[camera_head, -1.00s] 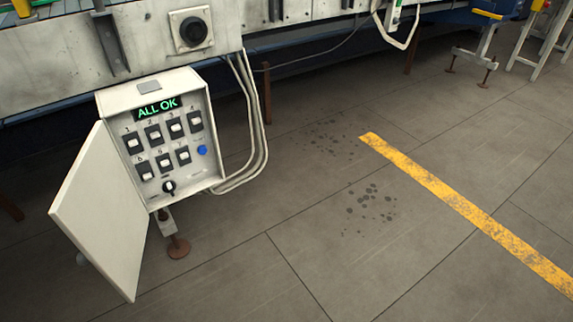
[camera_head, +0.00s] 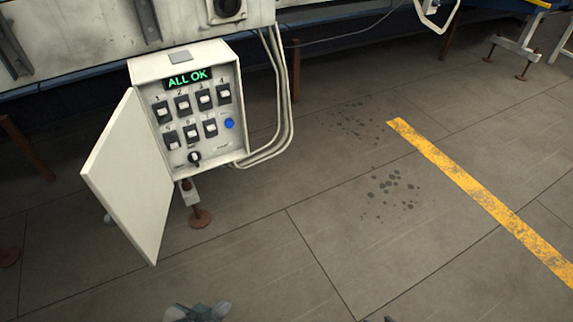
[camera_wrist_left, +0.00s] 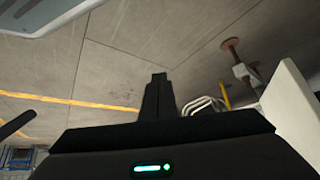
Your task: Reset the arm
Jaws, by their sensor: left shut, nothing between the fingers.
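My left gripper (camera_head: 197,312) shows at the bottom edge of the head view, cut off by the frame and in front of the floor. In the left wrist view its dark fingers (camera_wrist_left: 158,90) are together, with nothing between them. It is below and apart from the control box (camera_head: 190,110). The box's door stands open to the left, its display reads "ALL OK", and it holds several numbered switches, a blue button and a black knob.
The open box door (camera_head: 132,180) juts out over the floor. Pale conduits (camera_head: 284,100) run down beside the box under the machine. A yellow floor line (camera_head: 480,195) crosses the right side. The tiled floor in the middle is clear apart from dark stains (camera_head: 390,190).

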